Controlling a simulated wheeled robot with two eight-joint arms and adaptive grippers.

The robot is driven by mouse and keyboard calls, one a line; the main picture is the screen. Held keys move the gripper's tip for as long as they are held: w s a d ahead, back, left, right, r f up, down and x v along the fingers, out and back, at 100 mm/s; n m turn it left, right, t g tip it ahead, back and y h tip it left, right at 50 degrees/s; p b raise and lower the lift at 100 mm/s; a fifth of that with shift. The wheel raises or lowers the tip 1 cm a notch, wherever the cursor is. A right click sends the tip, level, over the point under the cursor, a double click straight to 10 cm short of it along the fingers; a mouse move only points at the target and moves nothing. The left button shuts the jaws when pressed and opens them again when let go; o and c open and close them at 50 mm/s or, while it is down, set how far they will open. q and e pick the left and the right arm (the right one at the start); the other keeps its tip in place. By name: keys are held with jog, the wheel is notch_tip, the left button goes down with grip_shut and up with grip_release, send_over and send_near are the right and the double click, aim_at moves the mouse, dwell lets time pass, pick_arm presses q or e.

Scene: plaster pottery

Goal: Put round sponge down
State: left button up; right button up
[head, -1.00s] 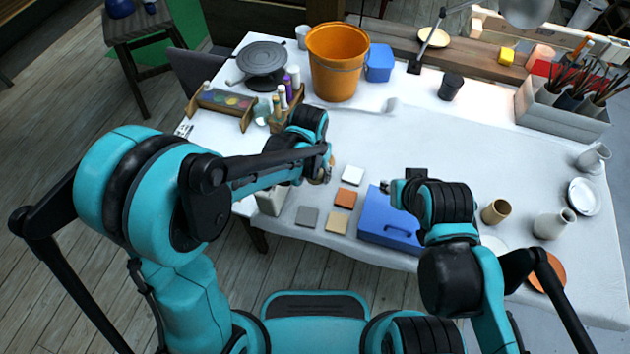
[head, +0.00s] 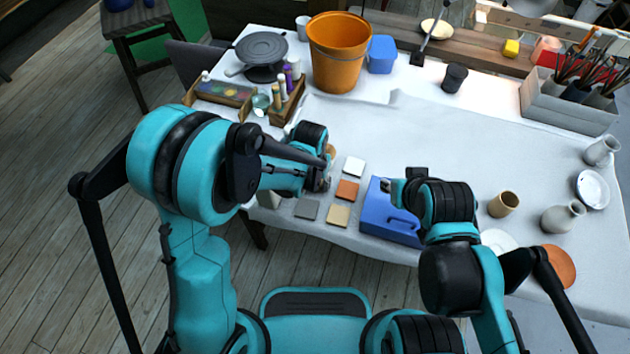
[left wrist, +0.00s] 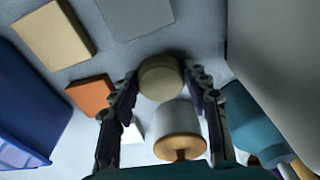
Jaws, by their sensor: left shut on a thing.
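The round sponge (left wrist: 160,77) is a tan disc between the fingertips of my left gripper (left wrist: 163,80) in the left wrist view. The gripper is shut on it, above the pale tabletop (left wrist: 205,35). I cannot tell whether the sponge touches the table. In the head view my left gripper (head: 322,182) is at the near edge of the table, left of the small tiles, and its arm hides most of the sponge. My right gripper (head: 392,188) is over the blue box (head: 385,225); its fingers are too small to read.
A white cylinder with a tan end (left wrist: 180,130) lies close by between the fingers in the wrist view. An orange tile (head: 347,190), a white tile (head: 353,167), a beige tile (head: 339,215) and a grey tile (head: 307,209) lie beside the gripper. The table's middle is clear.

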aim_at(313, 187)
pick_arm(q)
jog(key=o, duration=1.2)
jog(key=shift+f, duration=0.1)
jog(key=shift+r+p, duration=0.3)
jog(key=shift+p, duration=0.05)
notch_tip(313, 187, up, 12)
jog(key=s+p, duration=0.1)
jog(key=p, duration=0.3)
jog(key=s+a+r+n+t, duration=0.1)
jog(key=s+a+r+t, duration=0.1)
jog(key=a, duration=0.4)
jog(key=s+a+r+n+t, duration=0.1)
jog(key=s+a+r+t, duration=0.1)
jog(key=s+a+r, duration=0.3)
jog(key=s+a+r+n+t, duration=0.1)
jog(key=s+a+r+n, duration=0.1)
jog(key=a, duration=0.4)
jog(key=shift+s+a+r+t+y, duration=0.2)
jog(key=shift+s+r, duration=0.2)
jog(key=shift+r, duration=0.2)
jog(key=shift+s+a+r+t+y, duration=0.1)
jog(key=shift+s+r+t, duration=0.1)
jog(key=shift+s+r, duration=0.3)
jog(key=shift+w, duration=0.1)
